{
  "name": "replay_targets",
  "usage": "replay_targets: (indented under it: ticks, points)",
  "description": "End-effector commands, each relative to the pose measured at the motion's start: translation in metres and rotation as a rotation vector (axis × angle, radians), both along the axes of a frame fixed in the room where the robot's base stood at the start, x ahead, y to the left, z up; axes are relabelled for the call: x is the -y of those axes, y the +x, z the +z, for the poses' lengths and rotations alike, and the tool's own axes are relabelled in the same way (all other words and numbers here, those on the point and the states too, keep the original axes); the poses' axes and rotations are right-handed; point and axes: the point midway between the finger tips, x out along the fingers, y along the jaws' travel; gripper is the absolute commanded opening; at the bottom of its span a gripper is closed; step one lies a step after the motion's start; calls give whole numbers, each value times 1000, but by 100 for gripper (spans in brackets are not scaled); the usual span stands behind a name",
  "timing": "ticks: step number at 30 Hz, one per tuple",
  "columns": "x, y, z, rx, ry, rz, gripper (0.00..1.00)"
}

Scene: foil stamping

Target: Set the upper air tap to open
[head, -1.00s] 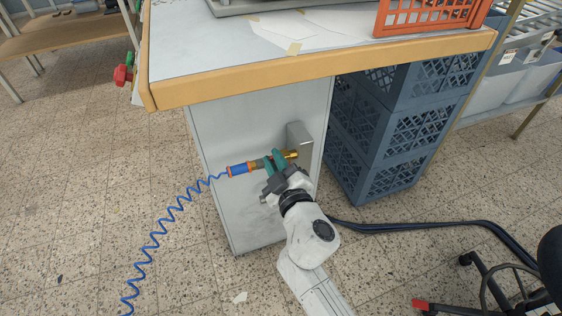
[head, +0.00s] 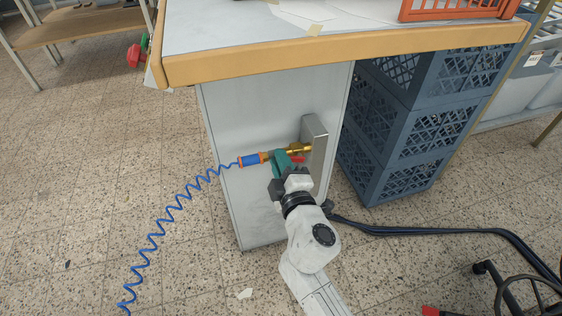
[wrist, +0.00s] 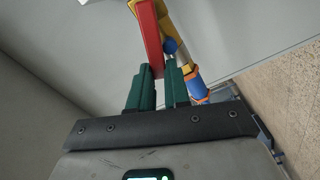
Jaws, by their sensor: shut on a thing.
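A brass air tap (head: 271,153) sits on a grey bracket (head: 316,145) on the side panel of the workbench. A blue and orange connector (head: 250,160) with a coiled blue hose joins its left end. My gripper (head: 285,158) is at the tap from the front, its green fingers hiding part of it. In the wrist view, the fingers (wrist: 160,72) are shut on the lower end of the red lever (wrist: 150,38). The lever lies beside the yellow tap body (wrist: 182,22), at a slight angle to it. No second lever shows clearly.
The workbench top (head: 340,47) overhangs the tap. Blue crates (head: 405,130) are stacked to the right, under the bench. A red and green fitting (head: 137,53) shows at the bench's left. Dark hoses (head: 430,231) and a chair base lie at the right. The floor at left is mostly free.

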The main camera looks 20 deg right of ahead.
Motion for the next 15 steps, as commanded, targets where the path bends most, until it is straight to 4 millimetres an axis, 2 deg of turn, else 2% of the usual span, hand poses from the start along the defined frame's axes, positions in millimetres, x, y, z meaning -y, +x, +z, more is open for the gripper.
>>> replay_targets:
  ticks: [8, 9, 15]
  points:
    - [-1, 0, -1, -1, 0, 3, 0]
    - [-1, 0, -1, -1, 0, 3, 18]
    - [-1, 0, -1, -1, 1, 2, 37]
